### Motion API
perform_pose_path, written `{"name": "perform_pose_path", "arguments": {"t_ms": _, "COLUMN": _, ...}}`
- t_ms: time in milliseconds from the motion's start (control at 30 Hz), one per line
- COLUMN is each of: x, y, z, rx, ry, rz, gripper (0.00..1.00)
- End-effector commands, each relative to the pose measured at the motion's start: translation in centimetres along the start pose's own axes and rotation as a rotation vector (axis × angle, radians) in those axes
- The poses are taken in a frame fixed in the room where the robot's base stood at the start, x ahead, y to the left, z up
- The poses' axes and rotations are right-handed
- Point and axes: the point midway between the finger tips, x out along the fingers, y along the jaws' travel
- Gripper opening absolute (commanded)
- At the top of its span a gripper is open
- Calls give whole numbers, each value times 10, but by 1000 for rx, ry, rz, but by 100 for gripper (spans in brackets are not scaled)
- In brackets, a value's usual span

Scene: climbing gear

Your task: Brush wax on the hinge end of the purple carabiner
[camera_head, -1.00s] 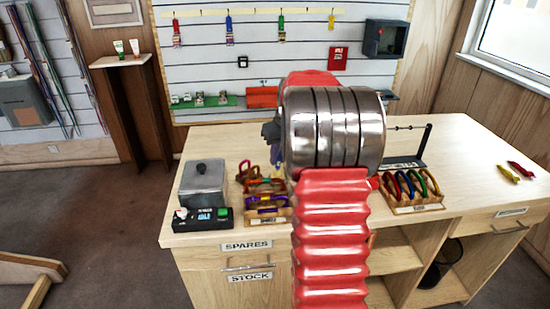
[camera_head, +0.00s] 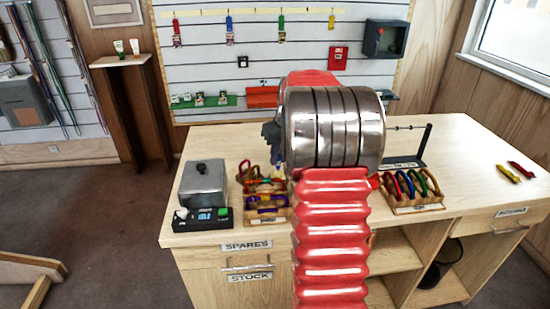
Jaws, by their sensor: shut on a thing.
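My gripper (camera_head: 272,136) shows only as a dark grey edge left of my large metal wrist; its fingertips are mostly hidden. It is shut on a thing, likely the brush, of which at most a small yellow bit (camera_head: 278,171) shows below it. Under it, a wooden rack (camera_head: 264,221) on the bench holds carabiners. A purple carabiner (camera_head: 266,211) lies in the front part of this rack; its hinge end cannot be made out. Whether the brush touches it is hidden, and wax cannot be seen on it.
A grey lidded box (camera_head: 203,183) and a black device with a display (camera_head: 202,218) stand left of the rack. Another rack of coloured carabiners (camera_head: 411,194) and a black stand (camera_head: 410,160) are at right. The bench's right part is mostly clear.

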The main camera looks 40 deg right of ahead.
Motion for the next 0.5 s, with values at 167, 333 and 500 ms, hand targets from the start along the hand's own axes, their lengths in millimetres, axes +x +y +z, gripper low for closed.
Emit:
{"name": "perform_pose_path", "arguments": {"t_ms": 167, "x": -10, "y": 0, "z": -4, "rx": 0, "ry": 2, "rz": 1, "gripper": 0}}
{"name": "perform_pose_path", "arguments": {"t_ms": 333, "x": -20, "y": 0, "z": -6, "rx": -1, "ry": 3, "rz": 2, "gripper": 0}}
{"name": "perform_pose_path", "arguments": {"t_ms": 500, "x": -29, "y": 0, "z": -10, "rx": -1, "ry": 3, "rz": 2, "gripper": 0}}
